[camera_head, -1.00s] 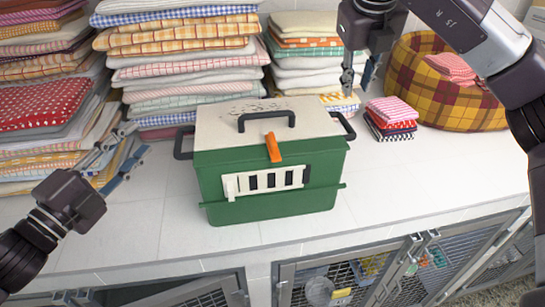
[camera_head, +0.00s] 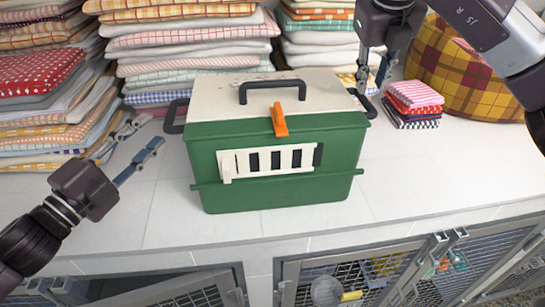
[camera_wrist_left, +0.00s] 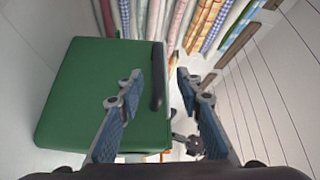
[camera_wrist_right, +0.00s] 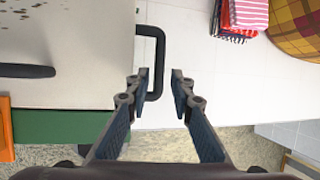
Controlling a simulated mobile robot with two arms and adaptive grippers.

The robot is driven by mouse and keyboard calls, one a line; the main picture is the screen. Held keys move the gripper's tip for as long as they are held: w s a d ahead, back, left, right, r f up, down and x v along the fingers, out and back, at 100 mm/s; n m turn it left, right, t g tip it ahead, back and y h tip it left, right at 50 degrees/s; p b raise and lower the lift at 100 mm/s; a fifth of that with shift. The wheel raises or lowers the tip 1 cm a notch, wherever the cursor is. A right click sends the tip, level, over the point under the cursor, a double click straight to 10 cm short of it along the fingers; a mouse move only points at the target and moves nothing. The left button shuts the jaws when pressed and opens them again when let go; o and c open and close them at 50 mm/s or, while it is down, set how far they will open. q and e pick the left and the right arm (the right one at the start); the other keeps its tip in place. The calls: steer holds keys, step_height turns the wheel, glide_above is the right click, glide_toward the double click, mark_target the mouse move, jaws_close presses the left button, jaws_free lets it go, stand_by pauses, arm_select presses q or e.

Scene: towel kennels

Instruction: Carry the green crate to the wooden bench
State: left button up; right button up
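The green crate (camera_head: 275,180) stands upright on a white tiled counter. It has a pale lid (camera_head: 215,95) with a dark top handle, an orange latch and a white slotted front panel. A dark handle sticks out on each side. My left gripper (camera_head: 151,132) is open beside the left side handle (camera_head: 175,116); in the left wrist view that handle (camera_wrist_left: 158,78) shows between its fingers. My right gripper (camera_head: 375,86) is open above the right side handle; in the right wrist view that handle (camera_wrist_right: 155,60) lies just ahead of its fingertips. I see no wooden bench.
Tall stacks of folded towels (camera_head: 195,45) stand close behind the crate and at the left (camera_head: 40,85). A small towel pile (camera_head: 413,103) and a plaid basket (camera_head: 450,70) are at the right. Mesh kennel doors (camera_head: 400,275) lie below the counter's front edge.

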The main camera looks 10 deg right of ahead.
mark_target(170, 112)
arm_select(q)
steer(key=shift+s+f, duration=0.1)
steer(key=shift+f, duration=0.1)
arm_select(e)
steer(key=shift+s+f, duration=0.1)
steer(key=shift+f, duration=0.05)
steer(key=shift+f, duration=0.1)
